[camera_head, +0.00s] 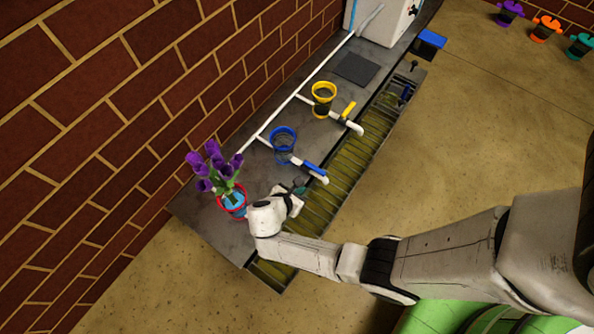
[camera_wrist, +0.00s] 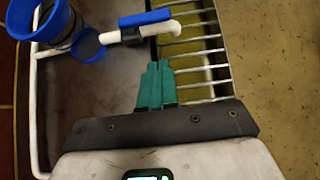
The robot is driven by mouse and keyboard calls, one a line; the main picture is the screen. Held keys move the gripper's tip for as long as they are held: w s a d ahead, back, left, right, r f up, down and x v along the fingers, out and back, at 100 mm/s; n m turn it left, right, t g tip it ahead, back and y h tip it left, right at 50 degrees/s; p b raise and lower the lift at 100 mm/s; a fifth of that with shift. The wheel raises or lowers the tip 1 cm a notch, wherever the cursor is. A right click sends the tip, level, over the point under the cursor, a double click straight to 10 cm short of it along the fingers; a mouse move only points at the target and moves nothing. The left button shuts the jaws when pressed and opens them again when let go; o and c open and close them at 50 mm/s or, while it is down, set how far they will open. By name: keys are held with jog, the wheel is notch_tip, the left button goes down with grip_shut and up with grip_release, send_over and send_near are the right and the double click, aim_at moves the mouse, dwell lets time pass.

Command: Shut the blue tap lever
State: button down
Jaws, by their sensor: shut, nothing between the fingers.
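The blue tap lever (camera_head: 316,169) lies on a white spout that reaches over the slatted drain. In the wrist view the blue lever (camera_wrist: 145,18) looks roughly in line with the white spout (camera_wrist: 165,30), just above it. My gripper (camera_wrist: 156,66) has its teal fingers together and empty. The fingertips appear a little below the spout in the wrist view, apart from the lever. In the head view my gripper (camera_head: 301,187) is low over the counter, left of and below the lever.
A blue-rimmed vase (camera_head: 283,135) stands by the blue tap. A red-rimmed vase (camera_head: 232,201) with purple flowers stands at left. A yellow vase (camera_head: 324,92) and yellow lever (camera_head: 349,108) are farther back. The drain grate (camera_head: 340,165) runs along the counter; a brick wall (camera_head: 120,100) bounds it.

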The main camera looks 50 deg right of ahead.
aim_at(318, 174)
jog(key=b+x, duration=0.2)
jog(key=x, duration=0.4)
jog(key=shift+s+a+f+b, duration=0.1)
jog(key=shift+a+b, duration=0.1)
jog(key=shift+b, duration=0.2)
jog(key=d+b, duration=0.1)
jog(key=d, duration=0.2)
jog(key=shift+d, duration=0.7)
jog(key=shift+d+n, duration=0.25)
jog(key=shift+n, duration=0.05)
